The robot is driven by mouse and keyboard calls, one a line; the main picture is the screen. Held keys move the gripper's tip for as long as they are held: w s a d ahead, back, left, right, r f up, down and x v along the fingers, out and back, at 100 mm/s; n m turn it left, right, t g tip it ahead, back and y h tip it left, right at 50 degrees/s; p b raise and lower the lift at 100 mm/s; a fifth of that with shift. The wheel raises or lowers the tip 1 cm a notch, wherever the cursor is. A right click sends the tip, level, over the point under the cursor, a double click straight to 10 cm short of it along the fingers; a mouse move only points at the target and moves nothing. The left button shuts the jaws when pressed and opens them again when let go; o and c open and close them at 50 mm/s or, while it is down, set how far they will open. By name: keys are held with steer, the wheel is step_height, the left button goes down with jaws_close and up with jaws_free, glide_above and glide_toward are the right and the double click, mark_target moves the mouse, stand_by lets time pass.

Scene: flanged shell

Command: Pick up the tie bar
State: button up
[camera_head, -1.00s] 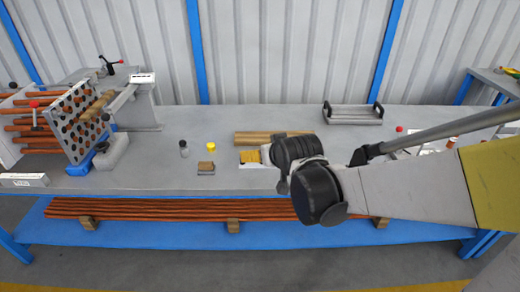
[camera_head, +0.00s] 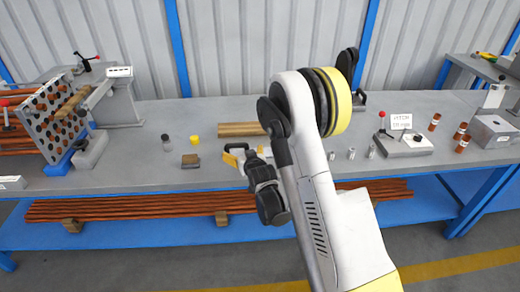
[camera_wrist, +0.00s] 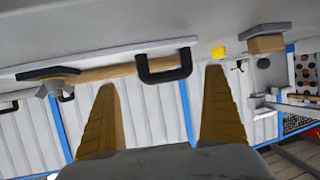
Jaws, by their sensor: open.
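Two tan bars lie side by side on the bench, seen in the head view as one tan strip (camera_head: 240,129); I cannot tell for sure whether one is the tie bar. In the wrist view, tilted and nearly upside down, a tan length (camera_wrist: 115,72) runs along the bench behind a black U-shaped handle (camera_wrist: 165,68). My gripper (camera_head: 236,158) is low over the front of the bench, partly hidden by my arm. Its two tan fingers (camera_wrist: 161,80) are wide apart, with nothing held between them.
A yellow cap (camera_head: 195,140), a dark-capped vial (camera_head: 166,143) and a small brown block (camera_head: 190,161) stand left of my gripper. The perforated plate (camera_head: 50,120) is farther left. A labelled fixture (camera_head: 404,143) and several small cylinders are at right. Long reddish rods (camera_head: 130,207) lie below.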

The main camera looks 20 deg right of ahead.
mark_target(239, 155)
steer(key=shift+w+f, duration=0.3)
steer(key=shift+w, duration=0.25)
steer(key=b+x, duration=0.1)
steer(key=x, duration=0.1)
steer(key=b+x, duration=0.1)
steer(key=x, duration=0.2)
steer(key=shift+s+a+f+b, duration=0.1)
steer(key=shift+a+f+b, duration=0.05)
steer(key=shift+f+b, duration=0.15)
steer(key=shift+r, duration=0.15)
jaws_close()
